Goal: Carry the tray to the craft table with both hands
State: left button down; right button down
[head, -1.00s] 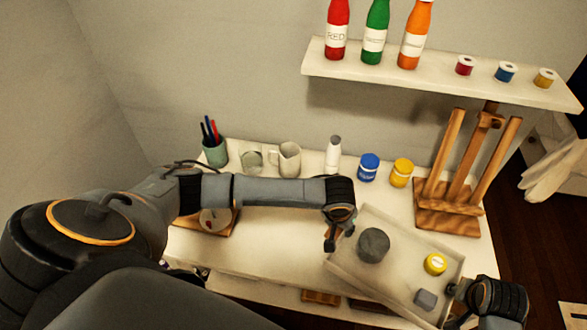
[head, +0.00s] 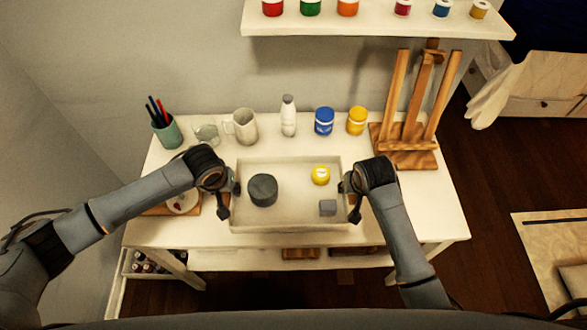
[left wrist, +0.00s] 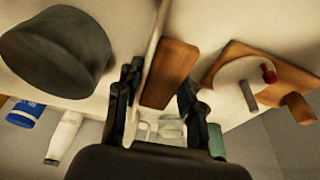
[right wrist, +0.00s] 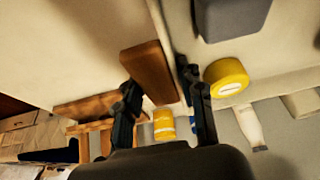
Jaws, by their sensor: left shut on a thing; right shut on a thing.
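The pale tray (head: 290,212) is over the front middle of the white craft table (head: 420,208), roughly square to it. I cannot tell whether it rests on the tabletop. It holds a dark grey round pot (head: 263,190), a yellow jar (head: 320,175) and a small grey block (head: 328,208). My left gripper (head: 229,200) is shut on the tray's left side, at a wooden handle (left wrist: 170,73) in the left wrist view. My right gripper (head: 350,202) is shut on the right side, at another wooden handle (right wrist: 148,70) in the right wrist view.
Behind the tray stand a pen cup (head: 167,132), a glass (head: 206,134), a mug (head: 244,127), a white bottle (head: 288,118), a blue jar (head: 323,121), a yellow jar (head: 356,121) and an easel (head: 404,158). A wooden palette board (head: 160,208) lies left. The right front tabletop is clear.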

pick_arm(q)
jog(key=shift+a+f, duration=0.15)
pick_arm(e)
jog(key=shift+d+f, duration=0.15)
jog(key=shift+d, duration=0.05)
